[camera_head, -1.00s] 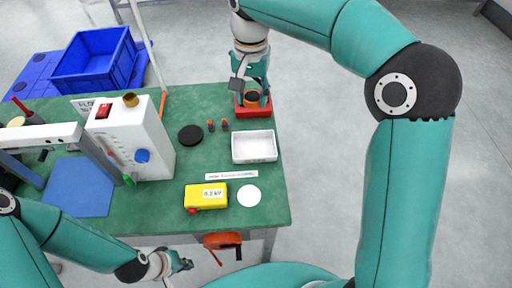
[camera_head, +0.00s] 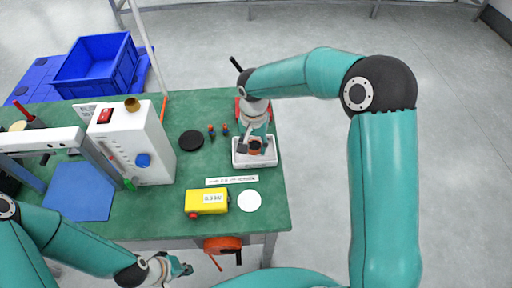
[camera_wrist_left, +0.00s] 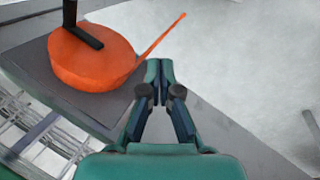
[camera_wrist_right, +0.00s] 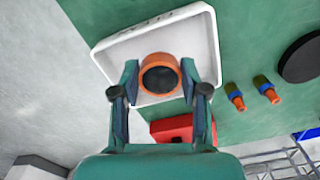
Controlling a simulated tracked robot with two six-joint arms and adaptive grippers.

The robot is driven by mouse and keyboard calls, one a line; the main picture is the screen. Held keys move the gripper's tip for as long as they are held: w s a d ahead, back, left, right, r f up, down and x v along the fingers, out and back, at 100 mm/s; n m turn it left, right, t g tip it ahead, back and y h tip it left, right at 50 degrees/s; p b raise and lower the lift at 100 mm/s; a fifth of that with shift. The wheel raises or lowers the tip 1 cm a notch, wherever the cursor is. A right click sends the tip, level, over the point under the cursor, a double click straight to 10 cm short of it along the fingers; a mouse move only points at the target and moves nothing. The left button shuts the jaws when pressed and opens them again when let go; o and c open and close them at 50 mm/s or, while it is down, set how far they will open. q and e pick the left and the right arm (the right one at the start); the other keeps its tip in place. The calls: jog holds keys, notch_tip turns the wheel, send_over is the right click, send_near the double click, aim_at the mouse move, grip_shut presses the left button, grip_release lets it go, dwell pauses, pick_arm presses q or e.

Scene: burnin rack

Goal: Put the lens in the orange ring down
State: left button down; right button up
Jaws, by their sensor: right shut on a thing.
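The lens in the orange ring (camera_wrist_right: 160,76) is between the fingers of my right gripper (camera_wrist_right: 158,80). In the head view the lens (camera_head: 255,147) shows dark with an orange rim, at or just above the white tray (camera_head: 254,164). The white tray (camera_wrist_right: 204,45) is behind it in the right wrist view. I cannot tell whether the lens touches the tray floor. My right gripper (camera_head: 256,146) is shut on the lens. My left gripper (camera_head: 184,268) hangs off the table's front edge, empty; its fingertips (camera_wrist_left: 160,68) look close together.
A red tray (camera_wrist_right: 172,129) lies just behind the white tray. Two small orange-tipped parts (camera_head: 218,131) and a black disc (camera_head: 191,140) lie to the left. A yellow box (camera_head: 206,201) and white disc (camera_head: 249,201) are in front. An orange reel (camera_wrist_left: 92,60) is near my left gripper.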

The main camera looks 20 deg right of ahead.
aim_at(254, 147)
jog(key=shift+f, duration=1.2)
jog(key=shift+f, duration=0.1)
jog(key=o, duration=0.8)
jog(key=shift+o, duration=0.2)
notch_tip(254, 147, up, 12)
jog(key=b, duration=0.1)
